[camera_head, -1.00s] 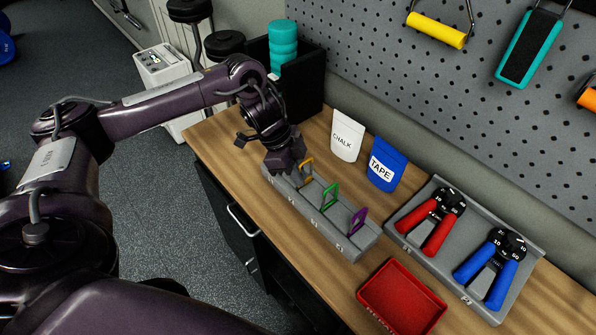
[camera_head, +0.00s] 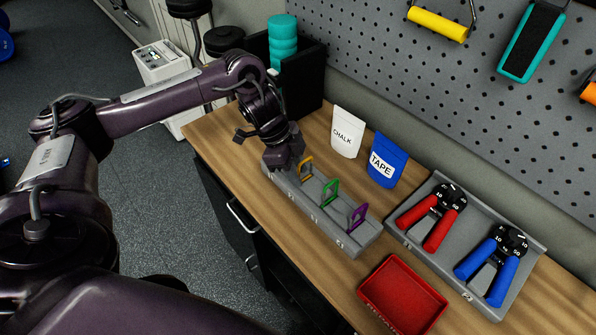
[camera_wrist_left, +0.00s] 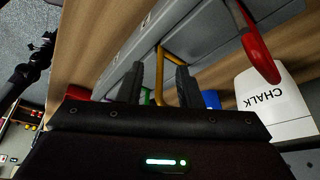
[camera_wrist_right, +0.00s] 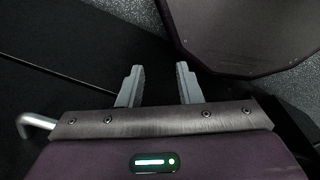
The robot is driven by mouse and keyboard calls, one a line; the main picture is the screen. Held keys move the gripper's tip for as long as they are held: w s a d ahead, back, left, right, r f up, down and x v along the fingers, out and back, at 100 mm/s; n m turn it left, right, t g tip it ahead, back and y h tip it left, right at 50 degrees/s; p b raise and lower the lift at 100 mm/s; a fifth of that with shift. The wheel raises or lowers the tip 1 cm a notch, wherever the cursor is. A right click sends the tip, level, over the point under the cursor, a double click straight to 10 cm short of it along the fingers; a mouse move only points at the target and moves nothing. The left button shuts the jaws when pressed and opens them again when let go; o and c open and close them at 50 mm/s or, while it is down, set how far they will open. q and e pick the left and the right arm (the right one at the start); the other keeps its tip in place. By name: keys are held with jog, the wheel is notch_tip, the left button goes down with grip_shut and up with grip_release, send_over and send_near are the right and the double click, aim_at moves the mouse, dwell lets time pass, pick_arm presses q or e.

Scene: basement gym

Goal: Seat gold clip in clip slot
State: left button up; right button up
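The gold clip (camera_head: 306,168) stands up, leaning, at the grey rack (camera_head: 349,246) near its left end. A green clip (camera_head: 330,193) and a purple clip (camera_head: 358,216) stand further along the rack. My left gripper (camera_head: 284,160) is low over the rack's left end, beside the gold clip, and its fingertips are hard to see there. In the left wrist view, my left gripper (camera_wrist_left: 159,84) has its fingers apart, with the gold clip (camera_wrist_left: 159,75) showing beyond the gap. The clip's foot and slot are unclear. My right gripper (camera_wrist_right: 158,86) is open and empty.
The chalk pouch (camera_head: 346,132) and tape pouch (camera_head: 386,160) stand behind the rack. A red tray (camera_head: 402,296) and a grey tray (camera_head: 428,184) with red and blue hand grips lie to the right. A curved red thing (camera_wrist_left: 258,50) shows in the left wrist view.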

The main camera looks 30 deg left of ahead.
pick_arm(q)
jog(key=v, duration=0.7)
jog(key=shift+s+f, duration=0.1)
dwell(0.4)
